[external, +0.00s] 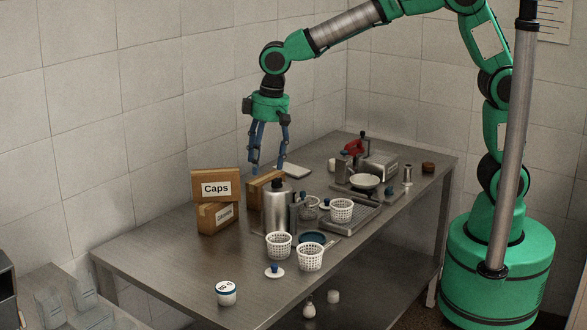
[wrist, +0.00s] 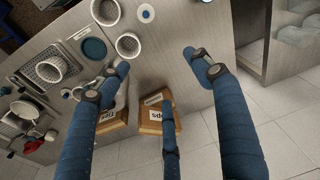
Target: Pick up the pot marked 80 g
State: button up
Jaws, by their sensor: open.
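A small white pot (external: 226,293) with a dark blue band stands near the front left of the steel table in the external view. Its top carries a dark marking, too small to read surely as 80 g. In the wrist view, only a sliver of a white thing shows at the top edge, and I cannot tell if it is this pot. My gripper (external: 268,167) hangs above the back of the table, fingers pointing down, well away from the pot. Its blue fingers are spread with nothing between them; they also show in the wrist view (wrist: 155,78).
White perforated baskets (external: 310,257) and a blue-knobbed lid (external: 274,271) stand behind the pot. A metal flask (external: 277,208) and cartons, one marked Caps (external: 216,187), stand farther back. A scale (external: 366,182) is at the back right.

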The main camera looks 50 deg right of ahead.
jog(key=a+f+g, duration=0.1)
jog(key=a+f, duration=0.8)
jog(key=a, duration=0.3)
jog(key=n, duration=0.1)
send_over(226, 287)
notch_tip(226, 287, down, 8)
jog(key=shift+w+a+h, duration=0.1)
jog(key=shift+w+h, duration=0.2)
jog(key=shift+h, duration=0.1)
jog(key=shift+f, duration=0.2)
jog(key=shift+f+b, duration=0.7)
jog(key=shift+f, duration=3.45)
jog(key=shift+f, duration=0.1)
jog(key=f, duration=0.2)
jog(key=f+b, duration=0.1)
jog(key=shift+s+f, duration=0.2)
jog(key=shift+s, duration=0.05)
jog(key=shift+f, duration=0.8)
